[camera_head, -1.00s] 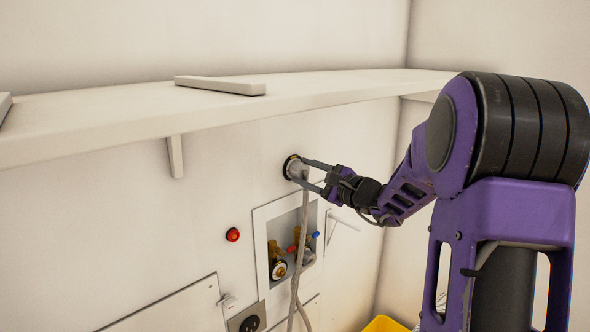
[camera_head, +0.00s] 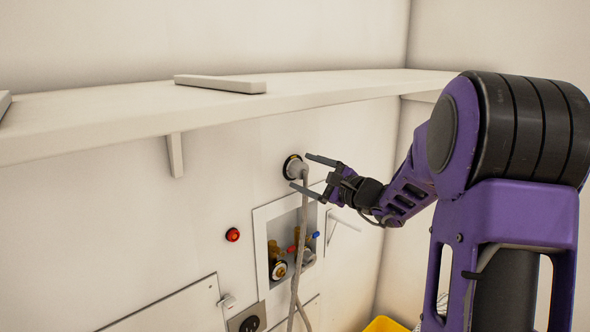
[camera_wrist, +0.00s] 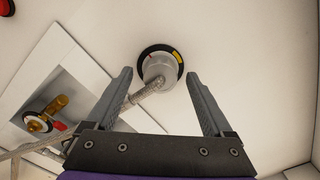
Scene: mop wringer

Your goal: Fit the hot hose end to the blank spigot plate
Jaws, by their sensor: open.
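The hot hose end (camera_head: 297,170) is a grey coupling seated against the blank spigot plate (camera_head: 289,161), a round dark disc on the wall above the valve box. In the wrist view the coupling (camera_wrist: 159,70) covers the middle of the plate (camera_wrist: 176,55), whose dark rim shows a yellow and a red mark. The grey hose (camera_head: 300,262) hangs down from the coupling past the box. My gripper (camera_head: 306,171) is open, with its fingers apart on either side of the coupling, and in the wrist view (camera_wrist: 162,78) a gap shows between each finger and it.
The recessed valve box (camera_head: 261,240) holds brass valves with a red and a blue handle. A red button (camera_head: 232,235) is to its left, an outlet (camera_head: 247,322) below. A shelf (camera_head: 100,120) runs above. A yellow object (camera_head: 384,325) stands at the bottom right.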

